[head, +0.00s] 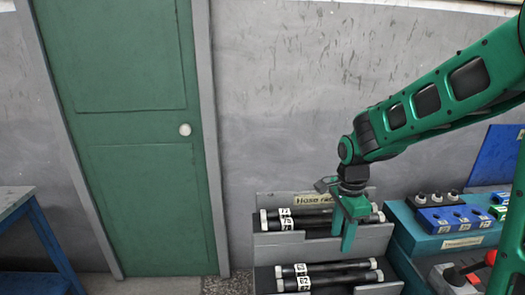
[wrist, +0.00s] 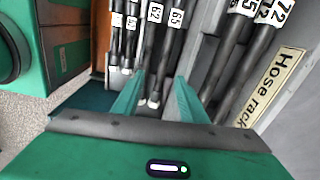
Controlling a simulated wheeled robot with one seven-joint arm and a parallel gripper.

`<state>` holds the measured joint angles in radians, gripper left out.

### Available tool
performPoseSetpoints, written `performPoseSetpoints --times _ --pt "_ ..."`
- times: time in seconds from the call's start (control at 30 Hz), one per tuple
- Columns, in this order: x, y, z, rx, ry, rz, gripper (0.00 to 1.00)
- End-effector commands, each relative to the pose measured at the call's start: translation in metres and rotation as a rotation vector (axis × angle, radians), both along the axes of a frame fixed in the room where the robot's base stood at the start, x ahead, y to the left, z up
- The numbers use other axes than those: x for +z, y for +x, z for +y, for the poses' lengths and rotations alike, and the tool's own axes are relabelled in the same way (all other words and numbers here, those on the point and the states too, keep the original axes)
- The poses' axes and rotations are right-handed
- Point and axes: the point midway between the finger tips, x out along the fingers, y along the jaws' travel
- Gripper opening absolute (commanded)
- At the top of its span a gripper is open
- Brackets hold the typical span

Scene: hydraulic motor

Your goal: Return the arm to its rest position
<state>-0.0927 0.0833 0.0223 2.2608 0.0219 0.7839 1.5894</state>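My green arm (head: 430,100) reaches in from the right in the head view. My gripper (head: 342,241) points down at the hose rack (head: 378,236), its fingers in front of the upper tier. In the wrist view the two fingers of my gripper (wrist: 160,76) stand apart, with a gap between them and nothing visibly held. Whether the fingers touch any hose cannot be told.
Upper hoses (head: 300,222) and lower hoses (head: 325,277) with white number labels lie in the rack. A teal bench (head: 413,236) with blue blocks (head: 452,218) stands at right. A green door (head: 130,130) is behind, and a blue table (head: 35,240) stands at left.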

Motion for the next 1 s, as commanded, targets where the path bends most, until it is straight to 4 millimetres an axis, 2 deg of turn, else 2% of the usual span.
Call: performPoseSetpoints --times 0.03,0.2,0.4,0.5,0.6,0.73,0.87,1.0 --pt "0.009 -0.009 -0.016 0.035 -0.007 -0.005 0.39" --pt "0.035 -0.055 -0.070 0.234 -0.027 0.002 0.39" --pt "0.057 -0.119 -0.118 0.478 -0.028 0.016 0.39" --pt "0.063 -0.154 -0.134 0.601 -0.020 0.019 0.39" --pt "0.066 -0.186 -0.145 0.717 -0.006 0.018 0.39" --pt "0.067 -0.217 -0.152 0.836 0.009 0.013 0.39" --pt "0.066 -0.234 -0.154 0.908 0.020 0.009 0.39" --pt "0.066 -0.238 -0.153 0.930 0.023 0.007 0.39"
